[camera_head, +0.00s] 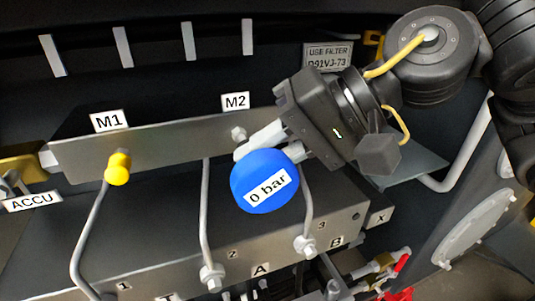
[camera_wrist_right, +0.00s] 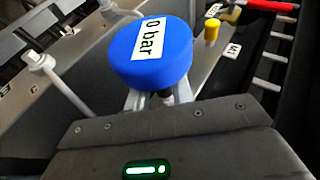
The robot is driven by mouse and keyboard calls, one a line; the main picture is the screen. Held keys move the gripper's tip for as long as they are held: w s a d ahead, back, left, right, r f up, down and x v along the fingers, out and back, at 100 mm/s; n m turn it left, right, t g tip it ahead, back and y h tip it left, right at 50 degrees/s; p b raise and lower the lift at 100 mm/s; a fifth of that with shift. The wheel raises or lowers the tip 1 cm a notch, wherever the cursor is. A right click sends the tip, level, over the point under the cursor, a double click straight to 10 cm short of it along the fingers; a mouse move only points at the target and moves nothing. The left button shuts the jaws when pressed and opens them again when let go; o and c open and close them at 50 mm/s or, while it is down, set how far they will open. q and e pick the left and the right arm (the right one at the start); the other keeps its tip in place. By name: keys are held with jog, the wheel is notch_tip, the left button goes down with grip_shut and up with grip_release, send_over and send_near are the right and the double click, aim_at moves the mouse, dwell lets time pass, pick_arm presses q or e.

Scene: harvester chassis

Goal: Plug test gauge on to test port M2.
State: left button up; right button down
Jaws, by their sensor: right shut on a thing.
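The test gauge (camera_head: 265,180) is a round blue body with a white "0 bar" label. My right gripper (camera_head: 266,142) is shut on it, its light fingers behind and above the blue face. The gauge also shows close up in the right wrist view (camera_wrist_right: 152,52), in front of the fingers (camera_wrist_right: 160,97). Test port M2 (camera_head: 238,133) is a small grey fitting below the "M2" label (camera_head: 235,101). The fingers and gauge are just below and right of it in the head view. The gauge's stem is hidden, so I cannot tell whether it touches the port. My left gripper is not in view.
Port M1 has a yellow cap (camera_head: 118,168) on the same metal bar (camera_head: 150,145). Grey pipes (camera_head: 206,210) rise from the valve block (camera_head: 180,255) below. A "USE FILTER" plate (camera_head: 327,57) is behind my right wrist. Red-handled parts (camera_head: 401,263) are at the lower right.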

jog(key=shift+b, duration=0.4)
dwell(1.3)
jog(key=shift+w+a, duration=0.2)
jog(key=shift+w, duration=0.4)
jog(key=shift+w+a, duration=0.2)
jog(key=shift+w, duration=0.4)
dwell(0.3)
jog(key=c, duration=1.1)
grip_release()
jog(key=b+v, duration=0.1)
jog(key=v, duration=1)
